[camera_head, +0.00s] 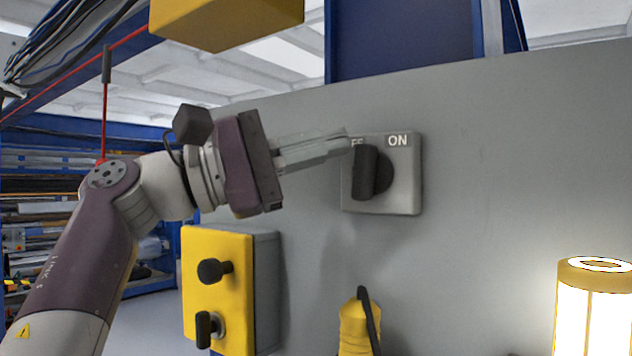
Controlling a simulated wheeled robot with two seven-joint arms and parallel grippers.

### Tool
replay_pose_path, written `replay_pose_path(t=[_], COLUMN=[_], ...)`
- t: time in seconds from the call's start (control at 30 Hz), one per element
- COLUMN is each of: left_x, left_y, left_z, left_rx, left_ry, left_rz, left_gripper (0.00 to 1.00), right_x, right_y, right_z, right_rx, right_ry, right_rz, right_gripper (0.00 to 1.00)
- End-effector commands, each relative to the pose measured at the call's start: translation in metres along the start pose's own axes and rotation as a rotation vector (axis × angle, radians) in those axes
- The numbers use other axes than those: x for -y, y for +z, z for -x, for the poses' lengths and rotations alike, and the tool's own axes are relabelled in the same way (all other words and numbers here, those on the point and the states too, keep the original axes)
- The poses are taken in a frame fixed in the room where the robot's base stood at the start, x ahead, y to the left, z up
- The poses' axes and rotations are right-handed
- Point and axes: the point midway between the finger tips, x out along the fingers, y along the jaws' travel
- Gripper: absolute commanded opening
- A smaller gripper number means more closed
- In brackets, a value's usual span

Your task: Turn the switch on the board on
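The switch is a grey square plate (405,195) on the grey board (500,150), with a black rotary knob (366,173). "ON" is printed at its upper right, and the "OFF" label at its upper left is partly covered. The knob's handle stands nearly upright, leaning toward the "OFF" side. My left gripper (345,143) comes in from the left, its fingertips at the plate's upper left edge, close to the top of the knob. The fingers appear close together; whether they touch the knob or are shut is unclear. My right gripper is not in view.
A yellow box (217,285) with two black knobs is mounted below my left gripper. A yellow and black object (358,325) is below the switch. A lit lamp (595,305) stands at the lower right. A yellow box (225,22) hangs above. The board right of the switch is clear.

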Motion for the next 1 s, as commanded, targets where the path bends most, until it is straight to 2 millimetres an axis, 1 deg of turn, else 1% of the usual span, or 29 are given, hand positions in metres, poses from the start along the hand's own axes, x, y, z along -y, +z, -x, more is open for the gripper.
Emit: replay_pose_path(t=[0.4,1.0], left_x=[-0.0051,-0.0051], left_y=[0.0101,0.0105], left_z=[-0.0102,-0.0104], left_rx=[0.0,0.0], left_ry=[-0.001,-0.001], left_rz=[0.0,0.0], left_gripper=[0.0,0.0], right_x=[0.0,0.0], right_y=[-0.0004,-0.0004], right_z=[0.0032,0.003], right_rx=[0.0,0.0], right_ry=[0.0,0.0], right_rz=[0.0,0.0], right_gripper=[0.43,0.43])
